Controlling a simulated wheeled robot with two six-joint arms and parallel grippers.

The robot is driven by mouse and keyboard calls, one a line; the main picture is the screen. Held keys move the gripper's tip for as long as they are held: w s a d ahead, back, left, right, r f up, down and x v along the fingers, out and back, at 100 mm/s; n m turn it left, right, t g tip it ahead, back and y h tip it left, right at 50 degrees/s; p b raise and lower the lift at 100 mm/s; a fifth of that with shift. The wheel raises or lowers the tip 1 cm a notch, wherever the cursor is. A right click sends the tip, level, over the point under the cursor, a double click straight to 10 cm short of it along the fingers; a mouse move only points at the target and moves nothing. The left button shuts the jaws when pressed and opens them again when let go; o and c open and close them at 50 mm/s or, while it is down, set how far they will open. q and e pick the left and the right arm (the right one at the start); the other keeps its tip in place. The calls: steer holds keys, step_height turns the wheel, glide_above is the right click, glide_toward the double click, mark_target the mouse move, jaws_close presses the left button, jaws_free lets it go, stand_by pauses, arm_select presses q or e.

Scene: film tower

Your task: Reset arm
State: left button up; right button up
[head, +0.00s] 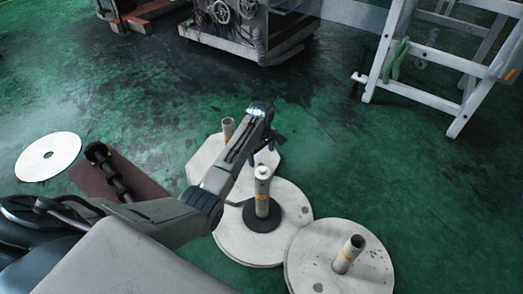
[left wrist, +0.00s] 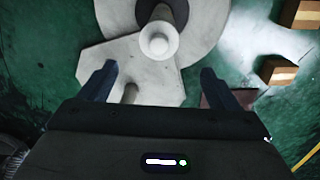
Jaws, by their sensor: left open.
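My left gripper (head: 265,148) reaches in over the pale floor stands in the head view. Its blue-grey fingers are apart with nothing between them; they also show in the left wrist view (left wrist: 158,70). The middle round base (head: 242,238) carries an upright post (head: 262,190) with a white top and a dark disc (head: 262,216) around its foot. That post top (left wrist: 158,40) appears just beyond the fingers in the wrist view. An angular base (head: 199,165) with a tan post (head: 228,128) is partly hidden behind my arm. My right gripper is not in view.
Another round base (head: 375,275) with a tan post (head: 348,254) stands at lower right. A white disc (head: 62,152) and a brown board (head: 130,181) with a dark rod lie left. A wheeled machine (head: 250,35) and white ladder (head: 425,55) stand behind. Green floor between is open.

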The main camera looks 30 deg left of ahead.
arm_select(q)
steer(key=shift+r, duration=0.25)
